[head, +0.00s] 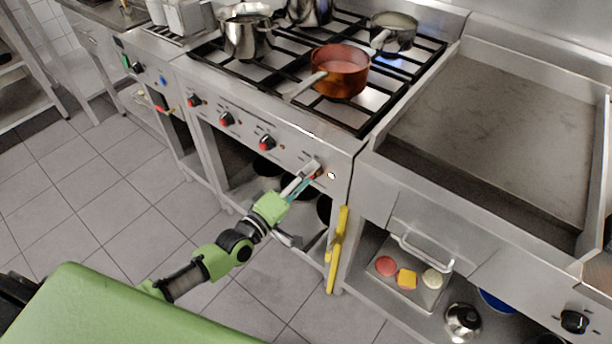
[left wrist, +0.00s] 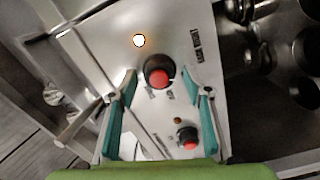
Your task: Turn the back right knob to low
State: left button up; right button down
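The stove's front panel carries a row of red-and-black knobs. The rightmost knob (left wrist: 158,72) shows in the left wrist view, between the tips of my open left gripper (left wrist: 160,78). I cannot tell whether the fingers touch it. In the head view my left gripper (head: 305,176) is at the right end of the panel and mostly hides this knob. A neighbouring knob (left wrist: 188,136) shows lower in the left wrist view; in the head view it is the third knob (head: 267,142). A blue flame (head: 393,57) shows under the back right pot (head: 393,32). My right gripper is out of view.
A copper pan (head: 341,72) sits on the front right of the stove, its handle reaching toward the front edge. A steel pot (head: 247,36) stands farther left. A yellow bar (head: 337,250) stands below the panel's right end. A flat griddle (head: 500,130) is at right.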

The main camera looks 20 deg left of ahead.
pick_arm(q)
jog(key=v, duration=1.2)
dwell(0.4)
jog(key=s+a+f+m+g+y, duration=0.1)
jog(key=s+a+f+m+g, duration=0.15)
jog(key=f, duration=0.75)
jog(key=s+a+f+m+g+y, duration=0.2)
jog(key=s+f, duration=0.2)
jog(key=f, duration=0.6)
jog(key=s+a+f+m+g+y, duration=0.1)
jog(key=s+a+f+m+g, duration=0.15)
jog(key=f, duration=0.75)
jog(key=s+d+f+m+g, duration=0.1)
jog(key=s+f+m+g, duration=0.1)
jog(key=s+f, duration=0.4)
jog(key=s+d+f+m+g+y, duration=0.1)
jog(key=s+f+g, duration=0.3)
jog(key=s, duration=1)
jog(key=s+d+f+m+g+y, duration=0.1)
jog(key=s+d+f+m+g, duration=0.1)
jog(key=s+f, duration=0.6)
jog(key=shift+s+d+m+g, duration=0.4)
jog(key=shift+s+d+g, duration=0.15)
jog(key=shift+s, duration=0.4)
